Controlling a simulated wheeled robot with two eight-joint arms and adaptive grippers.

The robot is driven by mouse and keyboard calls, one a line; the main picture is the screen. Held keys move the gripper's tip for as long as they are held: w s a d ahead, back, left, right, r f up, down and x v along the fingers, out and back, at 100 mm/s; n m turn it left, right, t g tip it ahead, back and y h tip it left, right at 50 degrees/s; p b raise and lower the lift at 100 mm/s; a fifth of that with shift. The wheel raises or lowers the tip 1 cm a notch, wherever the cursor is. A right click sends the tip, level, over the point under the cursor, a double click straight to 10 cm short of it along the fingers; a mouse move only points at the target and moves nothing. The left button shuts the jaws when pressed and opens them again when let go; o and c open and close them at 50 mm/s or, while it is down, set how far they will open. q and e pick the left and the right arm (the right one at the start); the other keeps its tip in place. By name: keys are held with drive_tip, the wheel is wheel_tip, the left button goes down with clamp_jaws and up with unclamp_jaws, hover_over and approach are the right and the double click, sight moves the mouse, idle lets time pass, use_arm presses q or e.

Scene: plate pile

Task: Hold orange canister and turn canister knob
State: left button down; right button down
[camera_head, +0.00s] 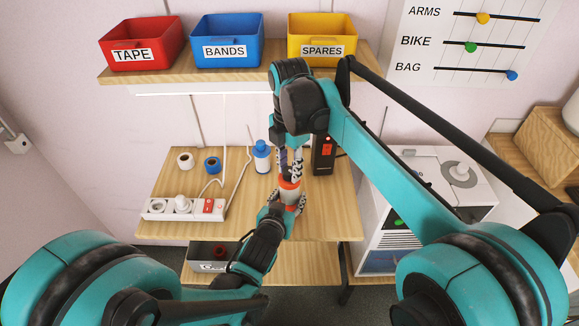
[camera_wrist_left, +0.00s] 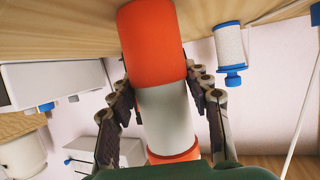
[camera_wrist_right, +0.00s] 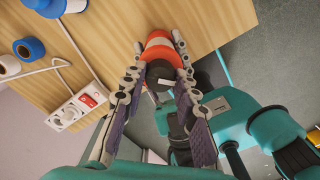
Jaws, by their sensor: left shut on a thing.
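The orange canister (camera_head: 289,185) has a white band and stands out above the front part of the table. My left gripper (camera_head: 287,207) is shut around its white band, which shows between the fingers in the left wrist view (camera_wrist_left: 165,115). My right gripper (camera_head: 290,168) points down over the canister's top. In the right wrist view, its fingers lie on both sides of the dark knob (camera_wrist_right: 163,74). I cannot tell whether they touch it. The knob is hidden by the fingers in the head view.
A blue-and-white bottle (camera_head: 262,156), a black box with a red label (camera_head: 323,155), tape rolls (camera_head: 186,160) and a power strip (camera_head: 183,208) are on the table. A shelf with red (camera_head: 141,43), blue (camera_head: 227,40) and yellow (camera_head: 321,39) bins is above.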

drive_tip(key=shift+m, duration=0.3)
drive_tip(key=m, duration=0.3)
drive_tip(key=shift+m, duration=0.4)
drive_tip(key=m, duration=1.3)
drive_tip(key=shift+m, duration=0.4)
drive_tip(key=shift+w, duration=0.1)
drive_tip(key=c, duration=1.2)
unclamp_jaws()
drive_tip(key=shift+o, duration=0.2)
